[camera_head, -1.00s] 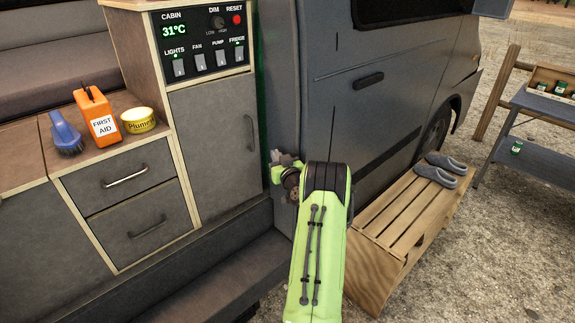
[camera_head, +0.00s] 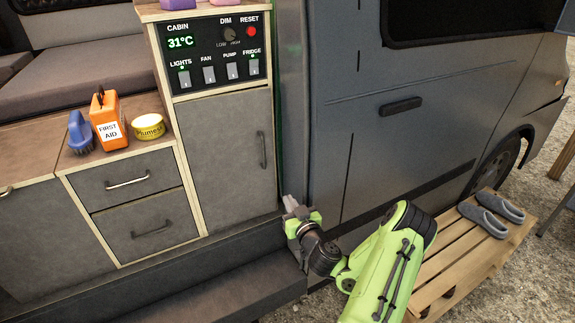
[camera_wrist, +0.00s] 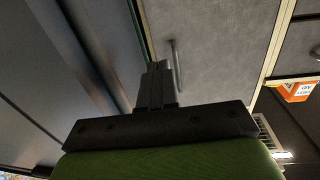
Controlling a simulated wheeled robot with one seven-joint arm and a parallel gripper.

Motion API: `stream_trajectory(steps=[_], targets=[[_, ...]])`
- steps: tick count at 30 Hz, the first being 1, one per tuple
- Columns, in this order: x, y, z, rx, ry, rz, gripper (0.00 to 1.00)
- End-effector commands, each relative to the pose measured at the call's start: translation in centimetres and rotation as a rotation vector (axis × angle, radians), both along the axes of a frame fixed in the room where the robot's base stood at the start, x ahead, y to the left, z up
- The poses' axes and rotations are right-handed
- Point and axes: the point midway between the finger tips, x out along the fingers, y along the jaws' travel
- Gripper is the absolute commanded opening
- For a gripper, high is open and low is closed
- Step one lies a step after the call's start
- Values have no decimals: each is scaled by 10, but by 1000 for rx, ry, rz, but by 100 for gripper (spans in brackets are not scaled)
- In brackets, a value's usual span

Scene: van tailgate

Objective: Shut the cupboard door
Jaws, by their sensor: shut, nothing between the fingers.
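The cupboard door (camera_head: 230,150) is a tall grey panel under the switch panel. It looks flush with its pale wood frame in the head view, with its vertical bar handle (camera_head: 262,150) near the right edge. My gripper (camera_head: 290,203) is shut and empty, just right of the door's lower right corner and apart from the handle. In the wrist view, the shut fingers (camera_wrist: 155,72) point up beside the door's face (camera_wrist: 222,40), with the handle (camera_wrist: 178,66) just right of the tips. I cannot tell whether the fingertips touch anything.
Two drawers (camera_head: 130,205) are left of the door. A first aid box (camera_head: 106,120), a blue brush (camera_head: 80,133) and a yellow tin (camera_head: 148,126) stand above them. The van's side (camera_head: 400,130) is close on the right. A slatted step (camera_head: 455,255) holds grey slippers (camera_head: 490,215).

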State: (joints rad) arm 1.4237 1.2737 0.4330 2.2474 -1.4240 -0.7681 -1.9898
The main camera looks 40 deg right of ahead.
Motion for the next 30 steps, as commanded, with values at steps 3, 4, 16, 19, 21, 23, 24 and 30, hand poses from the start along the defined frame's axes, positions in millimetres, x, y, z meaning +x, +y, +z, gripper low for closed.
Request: stream_trajectory(steps=[3,4,16,19,21,23,24,30], targets=[[3,11,8,-10,-12,6,0],[5,11,9,-14,-12,7,0],[72,-15,13,-26,-12,6,0],[92,-23,12,-24,-12,5,0],[106,-29,11,-23,-11,4,0],[115,-33,11,-21,-11,4,0],[121,-36,10,-18,-11,3,0],[135,-41,8,-18,-9,4,0]])
